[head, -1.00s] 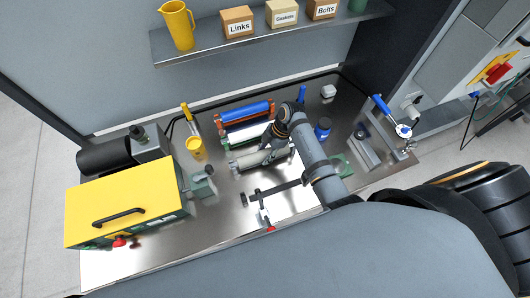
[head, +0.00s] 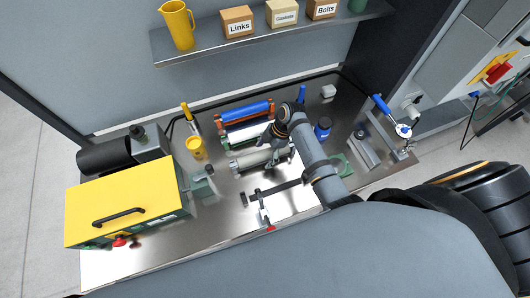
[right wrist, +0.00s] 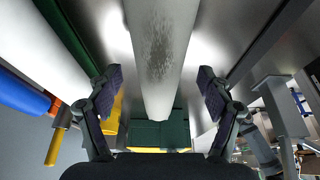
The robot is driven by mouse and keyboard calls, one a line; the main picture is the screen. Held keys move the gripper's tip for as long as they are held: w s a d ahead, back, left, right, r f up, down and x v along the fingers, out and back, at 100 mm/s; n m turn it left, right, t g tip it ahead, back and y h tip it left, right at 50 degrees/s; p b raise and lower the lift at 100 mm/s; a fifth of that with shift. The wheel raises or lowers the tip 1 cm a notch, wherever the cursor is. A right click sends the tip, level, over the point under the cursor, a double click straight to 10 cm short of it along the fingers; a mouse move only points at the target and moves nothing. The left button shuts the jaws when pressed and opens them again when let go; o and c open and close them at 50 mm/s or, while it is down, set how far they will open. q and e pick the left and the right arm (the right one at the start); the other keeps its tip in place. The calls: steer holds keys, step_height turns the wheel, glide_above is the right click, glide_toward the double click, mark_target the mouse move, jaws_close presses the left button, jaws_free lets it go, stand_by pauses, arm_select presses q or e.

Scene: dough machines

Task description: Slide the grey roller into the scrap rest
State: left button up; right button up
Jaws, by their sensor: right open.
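The grey roller (head: 246,161) lies on the steel bench in front of the rack of coloured rollers. In the right wrist view the roller (right wrist: 160,45) runs up the middle of the picture, with a dark speckled patch on it. My right gripper (head: 272,157) is over the roller's right part in the head view. In the right wrist view its open fingers (right wrist: 160,85) stand one on each side of the roller, with gaps between. I cannot tell which fixture is the scrap rest. My left gripper is out of view.
A blue roller (head: 245,112) and a white roller (head: 240,135) lie just behind. A dark bar (head: 278,189) stands in front. A yellow machine (head: 120,200) is at left, a yellow cup (head: 196,148) near it, a blue-capped jar (head: 323,128) at right.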

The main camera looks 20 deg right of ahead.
steer(key=shift+r, duration=0.2)
steer(key=shift+p+v, duration=2.15)
steer(key=shift+p, duration=0.05)
steer(key=shift+d+r, duration=0.2)
steer(key=shift+r, duration=0.05)
steer(key=v, duration=1.1)
steer(key=shift+r, duration=0.15)
stand_by(0.4)
